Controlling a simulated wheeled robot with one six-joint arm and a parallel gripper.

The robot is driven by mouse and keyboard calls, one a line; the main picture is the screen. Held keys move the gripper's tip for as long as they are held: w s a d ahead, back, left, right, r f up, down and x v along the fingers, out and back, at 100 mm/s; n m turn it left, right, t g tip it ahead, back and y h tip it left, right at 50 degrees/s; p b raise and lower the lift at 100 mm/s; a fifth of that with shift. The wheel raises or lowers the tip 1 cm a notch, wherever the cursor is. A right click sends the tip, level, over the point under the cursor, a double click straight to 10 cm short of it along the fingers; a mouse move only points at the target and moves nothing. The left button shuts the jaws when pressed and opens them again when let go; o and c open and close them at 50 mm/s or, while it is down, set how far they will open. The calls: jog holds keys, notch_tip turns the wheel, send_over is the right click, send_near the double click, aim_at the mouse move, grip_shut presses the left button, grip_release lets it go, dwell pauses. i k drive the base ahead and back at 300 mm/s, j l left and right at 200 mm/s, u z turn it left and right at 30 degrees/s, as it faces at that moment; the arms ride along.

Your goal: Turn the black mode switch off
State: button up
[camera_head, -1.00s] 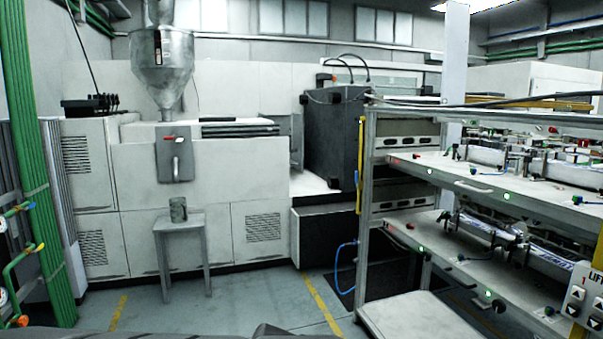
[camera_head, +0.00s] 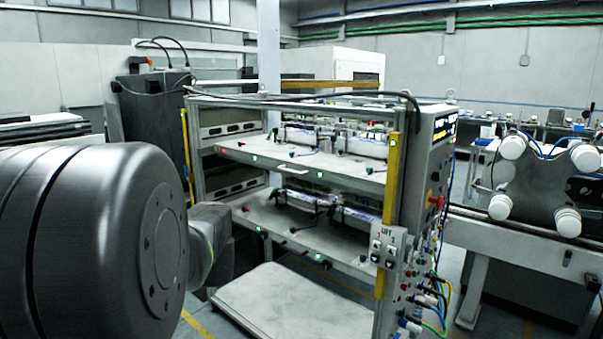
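I cannot pick out the black mode switch for certain. A grey control panel (camera_head: 436,180) on the right end of the shelf rack, seen at a steep angle, carries a red knob (camera_head: 436,200) on yellow and small dark parts too small to tell apart. A small LIFT box (camera_head: 384,246) with arrow buttons hangs on the rack's front right post. The two shelf edges carry small dark and coloured knobs and green lights. My gripper is not in view; a big dark joint of my arm fills the left side and hides what is behind it.
The shelf rack (camera_head: 330,177) holds label units on two levels, with a pale low platform (camera_head: 290,303) beneath. Coloured cables (camera_head: 432,300) hang under the panel. A machine with white rollers (camera_head: 513,146) stands at the right. Some floor shows between it and the rack.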

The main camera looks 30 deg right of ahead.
aim_at(435, 176)
jog(key=l+z, duration=0.35)
jog(key=l, duration=0.3)
jog(key=l+z, duration=0.3)
jog(key=l, duration=0.3)
jog(key=i+l+z, duration=0.15)
jog(key=l+z, duration=0.2)
jog(key=l, duration=0.25)
jog(key=i+l, duration=0.1)
jog(key=l, duration=0.3)
jog(key=i+l, duration=0.1)
jog(key=l, duration=0.3)
jog(key=i+l, duration=0.1)
jog(key=l, duration=0.25)
jog(key=i+l, duration=0.1)
jog(key=l, duration=0.3)
